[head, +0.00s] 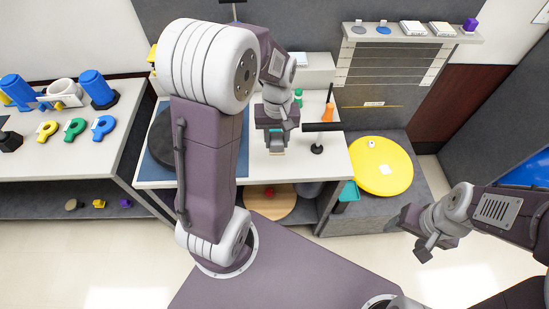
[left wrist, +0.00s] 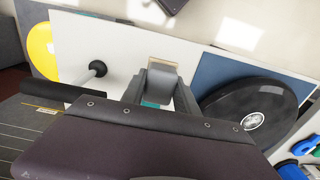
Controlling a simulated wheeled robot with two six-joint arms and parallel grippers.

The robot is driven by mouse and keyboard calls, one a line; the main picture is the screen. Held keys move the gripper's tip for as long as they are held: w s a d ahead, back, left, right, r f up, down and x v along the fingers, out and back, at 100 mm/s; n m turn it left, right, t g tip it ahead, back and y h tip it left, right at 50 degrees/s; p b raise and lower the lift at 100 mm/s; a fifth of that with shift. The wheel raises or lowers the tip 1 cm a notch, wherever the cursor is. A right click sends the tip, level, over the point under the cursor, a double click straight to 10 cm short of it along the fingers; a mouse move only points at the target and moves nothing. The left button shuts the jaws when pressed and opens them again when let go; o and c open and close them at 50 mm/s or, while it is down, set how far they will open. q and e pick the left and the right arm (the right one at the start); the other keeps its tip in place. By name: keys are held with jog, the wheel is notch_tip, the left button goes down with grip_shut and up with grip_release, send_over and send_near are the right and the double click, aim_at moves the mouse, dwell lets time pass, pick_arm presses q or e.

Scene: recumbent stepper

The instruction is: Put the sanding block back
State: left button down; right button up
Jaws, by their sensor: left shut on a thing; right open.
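The sanding block is mostly hidden in my left gripper. Teal and tan parts show below the jaws in the head view (head: 277,150), and a tan end shows past the fingers in the left wrist view (left wrist: 165,63). My left gripper (head: 276,136) is shut on it, pointing down over the white bench (head: 254,166). I cannot tell whether the block touches the bench top. The left wrist view also shows this gripper (left wrist: 160,88). My right gripper (head: 411,234) is open and empty, low at the right, in front of the grey stand.
A blue mat (head: 241,165) with a black disc (head: 162,139) lies left of the gripper. A black-handled tool (head: 317,148) and an orange-handled screwdriver (head: 328,113) stand close right. A yellow disc (head: 381,166) lies further right. A wall shelf (head: 395,36) holds small items.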

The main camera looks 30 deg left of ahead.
pick_arm(q)
jog(key=f, duration=0.5)
jog(key=shift+a+f+b, duration=0.2)
jog(key=shift+a+b, duration=0.05)
jog(key=shift+b, duration=0.1)
jog(key=shift+d, duration=0.1)
jog(key=shift+d+f, duration=0.1)
jog(key=shift+f, duration=0.3)
notch_tip(320, 180, down, 3)
jog(key=shift+r+b, duration=0.15)
jog(key=shift+b, duration=0.25)
jog(key=c, duration=0.9)
grip_release()
jog(key=shift+f, duration=0.25)
